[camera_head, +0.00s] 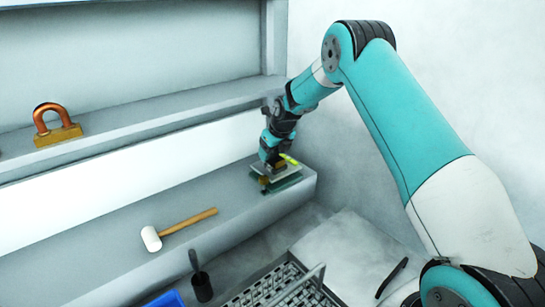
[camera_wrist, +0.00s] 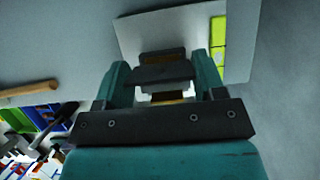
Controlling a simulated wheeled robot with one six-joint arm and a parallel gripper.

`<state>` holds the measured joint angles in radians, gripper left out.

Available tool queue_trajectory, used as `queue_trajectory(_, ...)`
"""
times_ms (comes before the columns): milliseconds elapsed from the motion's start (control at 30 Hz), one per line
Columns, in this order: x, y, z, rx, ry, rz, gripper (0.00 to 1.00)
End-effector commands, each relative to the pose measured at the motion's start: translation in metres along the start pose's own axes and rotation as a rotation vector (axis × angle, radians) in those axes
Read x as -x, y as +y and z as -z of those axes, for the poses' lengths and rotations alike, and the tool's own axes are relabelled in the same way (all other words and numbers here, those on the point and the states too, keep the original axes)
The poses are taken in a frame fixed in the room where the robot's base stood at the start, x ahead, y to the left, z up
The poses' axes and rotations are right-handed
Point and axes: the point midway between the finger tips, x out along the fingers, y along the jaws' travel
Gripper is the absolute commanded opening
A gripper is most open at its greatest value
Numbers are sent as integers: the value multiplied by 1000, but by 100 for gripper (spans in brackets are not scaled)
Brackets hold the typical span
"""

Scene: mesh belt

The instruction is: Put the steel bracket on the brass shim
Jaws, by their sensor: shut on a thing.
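My gripper (camera_head: 272,163) points down over the right end of the grey ledge. In the wrist view its two teal fingers (camera_wrist: 163,80) are shut on a dark grey stepped piece (camera_wrist: 164,72), which looks like the steel bracket. A brass-coloured bit (camera_wrist: 168,95) shows just behind it, close to the fingers; I take it for part of the brass shim, but most of it is hidden. In the head view a small brass-coloured patch (camera_head: 265,181) shows low beside the gripper. I cannot tell whether bracket and shim touch.
A pale flat plate (camera_wrist: 135,32) lies under the gripper, with a yellow-green piece (camera_wrist: 218,45) beside it. A white-headed mallet (camera_head: 151,238) lies left on the ledge. A copper-and-brass shackle-like piece (camera_head: 58,134) stands on the upper shelf. A wire rack (camera_head: 283,289) is below.

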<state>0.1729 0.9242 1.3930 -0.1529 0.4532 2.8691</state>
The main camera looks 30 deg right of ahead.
Motion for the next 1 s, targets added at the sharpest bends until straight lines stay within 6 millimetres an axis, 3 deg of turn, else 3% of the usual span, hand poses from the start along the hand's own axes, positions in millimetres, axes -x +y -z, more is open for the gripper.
queue_trajectory(33, -8, 0, 3, 0, -1, 1, 32)
queue_trajectory(367, -9, 0, 4, 0, -1, 1, 32)
queue_trajectory(400, -8, 0, 3, 0, -1, 0, 70)
queue_trajectory(500, -8, 0, 3, 0, -1, 0, 89)
queue_trajectory(800, -5, 0, 2, 1, -2, 1, 89)
queue_trajectory(1000, 28, 0, 0, 0, -3, 1, 89)
